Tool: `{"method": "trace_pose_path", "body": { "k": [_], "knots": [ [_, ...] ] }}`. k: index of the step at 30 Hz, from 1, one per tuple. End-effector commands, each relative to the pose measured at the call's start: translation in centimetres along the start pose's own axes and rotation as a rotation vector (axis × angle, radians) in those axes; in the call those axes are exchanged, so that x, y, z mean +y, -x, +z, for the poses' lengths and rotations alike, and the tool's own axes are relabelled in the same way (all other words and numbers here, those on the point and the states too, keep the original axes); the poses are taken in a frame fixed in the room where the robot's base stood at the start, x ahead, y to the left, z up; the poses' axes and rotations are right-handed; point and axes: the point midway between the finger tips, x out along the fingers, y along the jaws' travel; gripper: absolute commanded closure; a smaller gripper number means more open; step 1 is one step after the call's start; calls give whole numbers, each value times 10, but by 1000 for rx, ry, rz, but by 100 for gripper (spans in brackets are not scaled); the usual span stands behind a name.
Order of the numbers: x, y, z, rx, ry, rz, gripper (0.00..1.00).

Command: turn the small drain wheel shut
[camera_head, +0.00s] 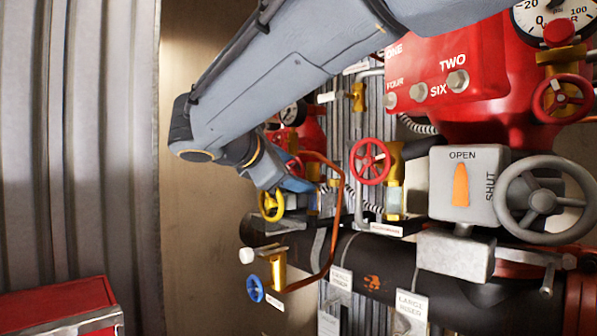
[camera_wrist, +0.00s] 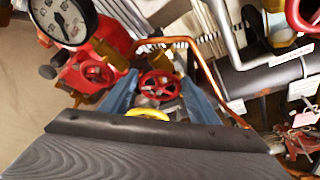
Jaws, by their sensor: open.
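Several small handwheels are in view, and I cannot read a label naming one as the drain wheel. In the wrist view a small red wheel (camera_wrist: 159,85) shows between the two blue-grey fingers of my gripper (camera_wrist: 158,92), which stand apart. A yellow wheel (camera_wrist: 148,114) lies nearer the camera, partly hidden by the gripper body. In the head view my gripper (camera_head: 296,184) is beside the yellow wheel (camera_head: 271,205), and a red wheel (camera_head: 293,168) is partly hidden behind it. I cannot tell whether the fingers touch either wheel.
A copper pipe (camera_head: 339,200) curves close by the gripper. A larger red wheel (camera_head: 369,161) and a grey OPEN/SHUT box (camera_head: 467,185) stand right. A blue wheel (camera_head: 255,289) is below, beside a black pipe (camera_head: 385,262). A red gauge body (camera_wrist: 95,72) is left in the wrist view.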

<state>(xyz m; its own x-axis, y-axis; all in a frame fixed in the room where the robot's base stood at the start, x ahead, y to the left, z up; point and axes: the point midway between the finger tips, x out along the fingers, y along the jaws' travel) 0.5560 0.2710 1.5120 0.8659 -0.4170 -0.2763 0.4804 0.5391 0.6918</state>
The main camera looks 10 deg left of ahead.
Motion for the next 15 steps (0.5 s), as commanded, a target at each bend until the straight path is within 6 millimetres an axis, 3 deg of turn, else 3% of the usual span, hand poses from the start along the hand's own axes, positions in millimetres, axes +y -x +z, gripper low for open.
{"method": "trace_pose_path", "body": {
  "k": [1,6,15],
  "knots": [
    [0,0,0,0,0,0,45],
    [0,0,0,0,0,0,73],
    [-1,0,-1,1,-20,8,75]
  ]
}}
